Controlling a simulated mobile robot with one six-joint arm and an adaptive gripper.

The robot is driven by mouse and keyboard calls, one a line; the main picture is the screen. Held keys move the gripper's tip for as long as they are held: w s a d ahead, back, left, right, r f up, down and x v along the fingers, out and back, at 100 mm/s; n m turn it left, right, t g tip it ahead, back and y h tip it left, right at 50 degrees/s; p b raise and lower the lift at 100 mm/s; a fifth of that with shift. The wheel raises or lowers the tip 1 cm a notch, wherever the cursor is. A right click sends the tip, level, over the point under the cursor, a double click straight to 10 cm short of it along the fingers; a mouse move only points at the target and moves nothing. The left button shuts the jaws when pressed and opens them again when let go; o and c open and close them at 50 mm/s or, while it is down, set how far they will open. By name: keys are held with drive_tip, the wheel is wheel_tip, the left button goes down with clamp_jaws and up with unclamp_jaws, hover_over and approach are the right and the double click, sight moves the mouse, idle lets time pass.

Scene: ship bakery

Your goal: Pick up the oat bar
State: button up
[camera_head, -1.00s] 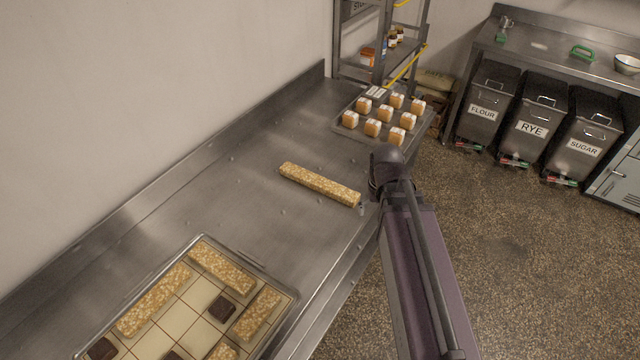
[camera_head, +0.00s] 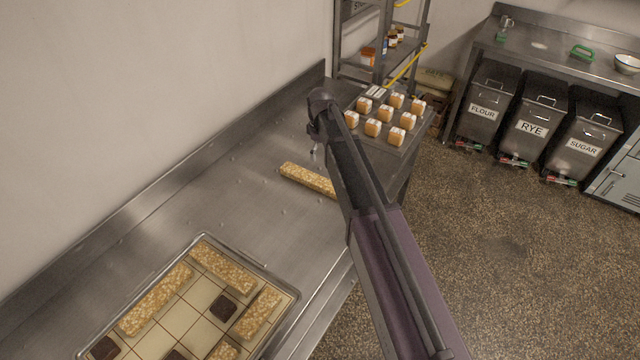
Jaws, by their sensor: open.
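A long, pale golden oat bar (camera_head: 302,176) lies alone on the steel counter, its right end hidden behind my arm. More bars of the same look lie on the gridded tray (camera_head: 265,274) at the lower left. My gripper (camera_head: 316,149) shows only as a small part below the dark wrist. It is open, above the counter just beyond the bar's visible part and apart from it as far as I can tell. Most of its fingers are hidden by the wrist.
Dark brown squares (camera_head: 223,306) also lie on the gridded tray. A tray of several small white-topped buns (camera_head: 373,127) sits at the counter's far end, beside a metal rack (camera_head: 384,62). The wall borders the counter's left. The counter between bar and gridded tray is clear.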

sight(319, 180)
drive_tip(key=shift+f, duration=0.1)
idle(0.3)
wheel_tip(319, 180, down, 8)
drive_tip(key=b, duration=0.8)
drive_tip(key=shift+f+b, duration=0.2)
drive_tip(key=shift+b, duration=0.15)
drive_tip(key=f+b, duration=0.3)
drive_tip(key=shift+s+a+f, duration=0.15)
drive_tip(key=shift+a+f, duration=0.1)
drive_tip(key=shift+a, duration=0.05)
drive_tip(key=shift+f+b, duration=0.85)
drive_tip(key=shift+b, duration=0.25)
drive_tip(key=c, duration=1.3)
drive_tip(key=shift+o, duration=0.2)
drive_tip(key=shift+r, duration=0.2)
